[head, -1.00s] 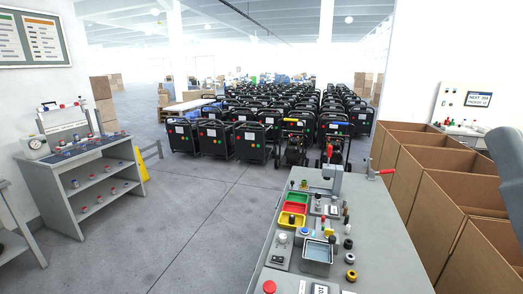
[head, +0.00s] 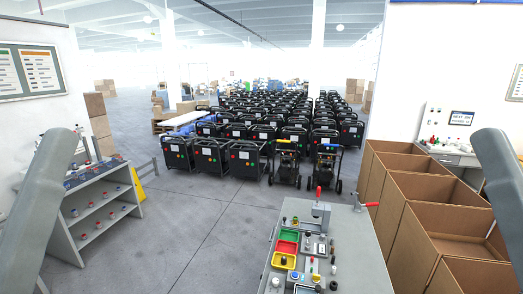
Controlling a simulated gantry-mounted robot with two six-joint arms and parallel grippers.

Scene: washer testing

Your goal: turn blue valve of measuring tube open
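The blue valve and the measuring tube cannot be made out with certainty. A small blue piece (head: 316,279) shows near the front of the grey workbench (head: 358,245), too small to identify. Neither gripper is in view. Only grey links of my arms show, one at the left edge and one at the right edge.
The workbench holds green, red and yellow bins (head: 287,247), several small parts and a red-handled clamp (head: 319,208). Open cardboard boxes (head: 440,217) stand along its right. A grey shelf unit (head: 92,210) stands left. Black wheeled machines (head: 245,157) fill the back; floor between is clear.

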